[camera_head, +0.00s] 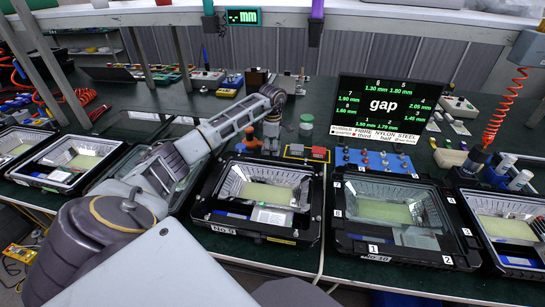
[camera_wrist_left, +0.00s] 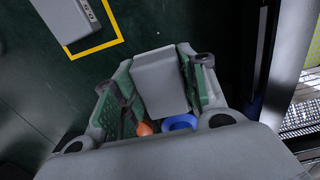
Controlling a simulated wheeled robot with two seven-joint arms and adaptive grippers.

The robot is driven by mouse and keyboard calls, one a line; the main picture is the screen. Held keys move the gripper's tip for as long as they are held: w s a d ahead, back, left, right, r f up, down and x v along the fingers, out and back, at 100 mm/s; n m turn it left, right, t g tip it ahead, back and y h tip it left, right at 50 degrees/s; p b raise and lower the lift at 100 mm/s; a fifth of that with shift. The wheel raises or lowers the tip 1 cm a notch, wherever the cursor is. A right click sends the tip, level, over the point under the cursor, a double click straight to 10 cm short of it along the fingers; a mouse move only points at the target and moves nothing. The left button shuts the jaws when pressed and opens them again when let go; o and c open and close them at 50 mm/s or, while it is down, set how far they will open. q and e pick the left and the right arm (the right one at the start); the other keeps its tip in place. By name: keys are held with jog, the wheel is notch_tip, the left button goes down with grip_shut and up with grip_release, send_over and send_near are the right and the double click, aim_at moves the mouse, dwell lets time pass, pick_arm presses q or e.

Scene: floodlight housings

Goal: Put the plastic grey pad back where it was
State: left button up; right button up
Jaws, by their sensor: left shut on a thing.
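My left gripper (camera_head: 271,129) reaches over the back middle of the bench in the head view, pointing down. In the left wrist view its two green-faced fingers (camera_wrist_left: 160,62) are closed on a plain grey block, the plastic grey pad (camera_wrist_left: 161,84). The pad sits between the fingers over the dark green bench top. In the head view the pad is too small and covered to make out clearly. My right gripper is not in view.
A yellow outline (camera_wrist_left: 97,47) is marked on the bench beside a grey box (camera_wrist_left: 72,16). Floodlight housings (camera_head: 259,232) line the front edge. An orange-topped item (camera_head: 251,138) and a green-lidded jar (camera_head: 306,123) stand near the gripper. A gap display (camera_head: 384,108) stands to the right.

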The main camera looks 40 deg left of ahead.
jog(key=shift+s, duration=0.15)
pick_arm(q)
jog(key=shift+f, duration=1.95)
jog(key=o, duration=1)
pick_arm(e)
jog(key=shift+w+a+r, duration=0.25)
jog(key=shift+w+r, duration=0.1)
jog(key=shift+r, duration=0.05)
